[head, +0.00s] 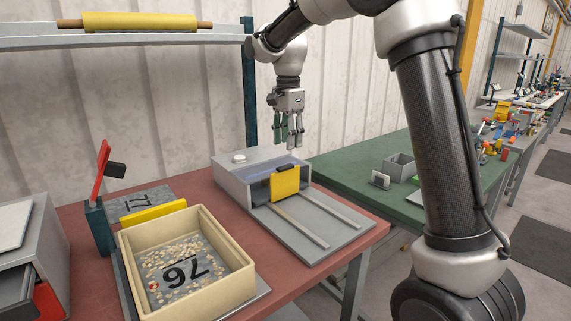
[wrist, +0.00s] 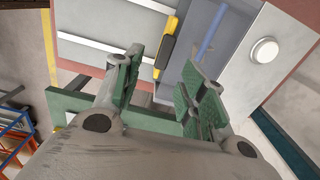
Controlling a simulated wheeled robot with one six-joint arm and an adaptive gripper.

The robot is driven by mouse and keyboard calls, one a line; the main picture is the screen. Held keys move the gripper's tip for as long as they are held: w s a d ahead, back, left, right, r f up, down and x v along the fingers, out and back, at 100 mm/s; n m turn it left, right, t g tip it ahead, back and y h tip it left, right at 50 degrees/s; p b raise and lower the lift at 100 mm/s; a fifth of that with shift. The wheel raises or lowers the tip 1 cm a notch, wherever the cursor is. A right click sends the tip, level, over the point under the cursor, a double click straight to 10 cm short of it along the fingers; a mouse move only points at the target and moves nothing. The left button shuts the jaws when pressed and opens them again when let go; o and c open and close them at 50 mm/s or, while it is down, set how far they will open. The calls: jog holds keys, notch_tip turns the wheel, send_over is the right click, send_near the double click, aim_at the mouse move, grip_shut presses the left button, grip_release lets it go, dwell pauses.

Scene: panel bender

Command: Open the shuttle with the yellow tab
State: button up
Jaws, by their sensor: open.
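The shuttle's yellow tab (head: 285,184) is an upright yellow plate with a dark grip on top. It stands at the front opening of a grey housing (head: 237,185), at the back end of two pale rails. In the wrist view the yellow tab (wrist: 166,47) with its dark grip lies just beyond the fingertips, near the gap between them. A blue bar (wrist: 211,31) shows inside the housing.
A round white button (head: 239,158) sits on the housing top. To the left stand a cream tray (head: 186,220) of small pieces, another yellow strip (head: 153,213) and a red lever (head: 103,160). The rail plate (head: 340,226) in front of the tab is clear.

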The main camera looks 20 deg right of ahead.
aim_at(285, 166)
jog(key=f, duration=0.8)
jog(key=shift+w+a+f, duration=0.15)
jog(key=shift+w+a, duration=0.15)
jog(key=shift+w, duration=0.05)
grip_shut()
